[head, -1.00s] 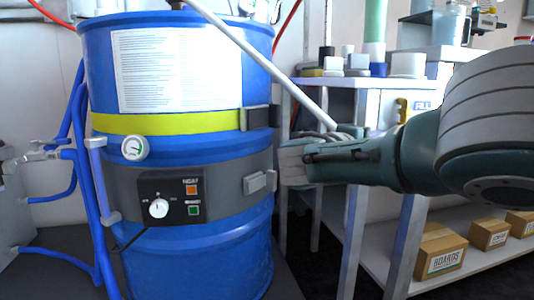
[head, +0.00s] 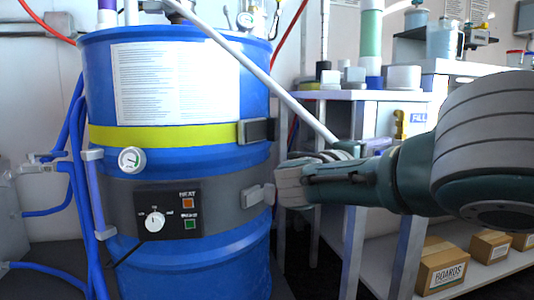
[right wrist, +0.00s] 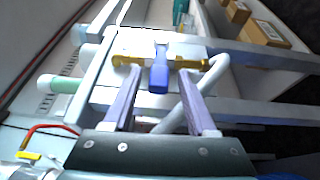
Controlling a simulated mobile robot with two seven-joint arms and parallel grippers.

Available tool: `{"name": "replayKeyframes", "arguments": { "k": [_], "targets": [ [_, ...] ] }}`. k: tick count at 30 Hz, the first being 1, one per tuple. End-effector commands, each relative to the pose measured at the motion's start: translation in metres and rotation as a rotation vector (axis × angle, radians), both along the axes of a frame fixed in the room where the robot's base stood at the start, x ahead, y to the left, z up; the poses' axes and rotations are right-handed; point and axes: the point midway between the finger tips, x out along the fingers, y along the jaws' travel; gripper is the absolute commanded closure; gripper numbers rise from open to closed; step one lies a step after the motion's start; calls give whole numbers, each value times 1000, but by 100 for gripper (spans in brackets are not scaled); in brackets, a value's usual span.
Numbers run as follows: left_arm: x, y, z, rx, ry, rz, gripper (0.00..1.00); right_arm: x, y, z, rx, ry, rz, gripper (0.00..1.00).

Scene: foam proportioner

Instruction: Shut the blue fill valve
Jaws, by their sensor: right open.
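The fill valve is a brass fitting with a blue lever handle (right wrist: 158,76), mounted at the edge of a pale bench in the right wrist view. A white hose runs from its right end. In the head view its brass body (head: 400,123) shows beside a FILL label, with the handle not clearly visible. My right gripper (right wrist: 160,92) is open, its two fingers apart and pointing toward the valve, with the blue handle appearing between the fingertips. I cannot tell whether they touch it. My left gripper is not in view.
A blue drum (head: 190,262) with a heater band and dial stands left of my right arm. A white tube (head: 262,75) slants from its top toward the bench. Containers crowd the bench top (head: 345,95). Cardboard boxes (head: 442,272) sit on the lower shelf.

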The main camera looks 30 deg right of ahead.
Motion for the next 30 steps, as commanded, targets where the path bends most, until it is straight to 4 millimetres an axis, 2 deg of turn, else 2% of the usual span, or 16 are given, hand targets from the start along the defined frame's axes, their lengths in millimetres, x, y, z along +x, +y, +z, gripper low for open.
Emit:
{"name": "replayKeyframes", "arguments": {
  "k": [5, 8, 14, 21, 25, 30],
  "targets": [
    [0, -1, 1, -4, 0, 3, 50, 0, 1, 1, 0, -1, 0, 43],
    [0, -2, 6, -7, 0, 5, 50, -1, 10, 2, 1, 0, 3, 43],
    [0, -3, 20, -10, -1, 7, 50, -7, 49, 2, 3, 2, 4, 43],
    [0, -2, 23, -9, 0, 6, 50, -14, 88, -1, 1, 0, 2, 43],
    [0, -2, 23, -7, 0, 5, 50, -15, 97, -1, 1, 0, 0, 43],
    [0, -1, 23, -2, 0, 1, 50, -16, 98, -1, 0, 0, -1, 43]
  ]
}}
